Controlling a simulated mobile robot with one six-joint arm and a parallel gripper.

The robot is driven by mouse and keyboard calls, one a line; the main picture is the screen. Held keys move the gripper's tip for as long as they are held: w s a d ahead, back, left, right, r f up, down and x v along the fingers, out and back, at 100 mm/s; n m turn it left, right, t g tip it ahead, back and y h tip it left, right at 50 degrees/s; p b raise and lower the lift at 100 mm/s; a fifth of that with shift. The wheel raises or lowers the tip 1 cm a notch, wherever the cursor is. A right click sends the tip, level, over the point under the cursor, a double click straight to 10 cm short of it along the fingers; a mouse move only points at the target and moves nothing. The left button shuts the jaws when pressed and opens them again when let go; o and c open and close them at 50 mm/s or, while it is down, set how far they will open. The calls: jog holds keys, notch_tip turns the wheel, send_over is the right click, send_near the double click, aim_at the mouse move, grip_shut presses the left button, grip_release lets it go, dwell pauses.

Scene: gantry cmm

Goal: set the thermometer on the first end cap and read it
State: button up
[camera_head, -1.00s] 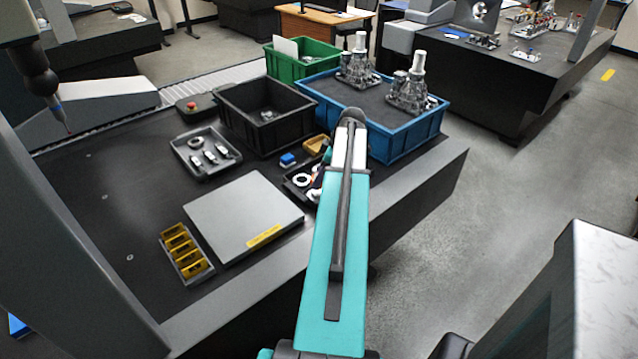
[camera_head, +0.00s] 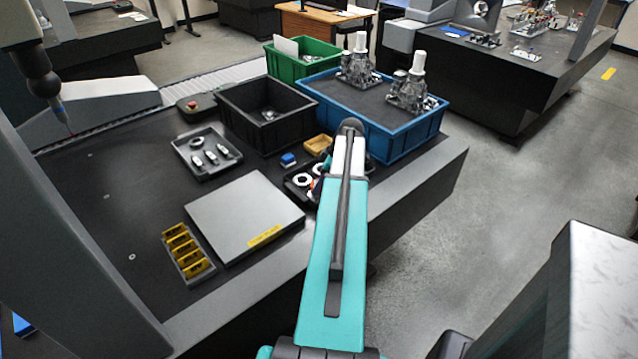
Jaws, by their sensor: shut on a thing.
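My teal arm reaches up the middle of the head view, and its dark far joint is over the right part of the table. My gripper is hidden behind the arm, so I cannot see its fingers or what is in them. I cannot make out the thermometer. No end cap can be told for certain. A small black tray (camera_head: 298,193) with white rings (camera_head: 302,180) is partly covered by the arm. A grey tray (camera_head: 179,148) holds a ring (camera_head: 196,143) and several small black-and-white parts (camera_head: 211,157).
A grey plate (camera_head: 240,210) with a yellow label lies at the front, beside a rack of yellow blocks (camera_head: 182,247). A black bin (camera_head: 240,120), a green bin (camera_head: 300,69) and a blue crate (camera_head: 405,147) with metal castings (camera_head: 407,92) stand behind. A probe (camera_head: 40,82) hangs at left.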

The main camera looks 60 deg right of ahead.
jog(key=shift+f, duration=0.15)
jog(key=o, duration=1.1)
jog(key=shift+r, duration=0.25)
jog(key=shift+b+v, duration=0.85)
jog(key=shift+v, duration=5.1)
jog(key=shift+s, duration=0.1)
jog(key=shift+s+f, duration=0.1)
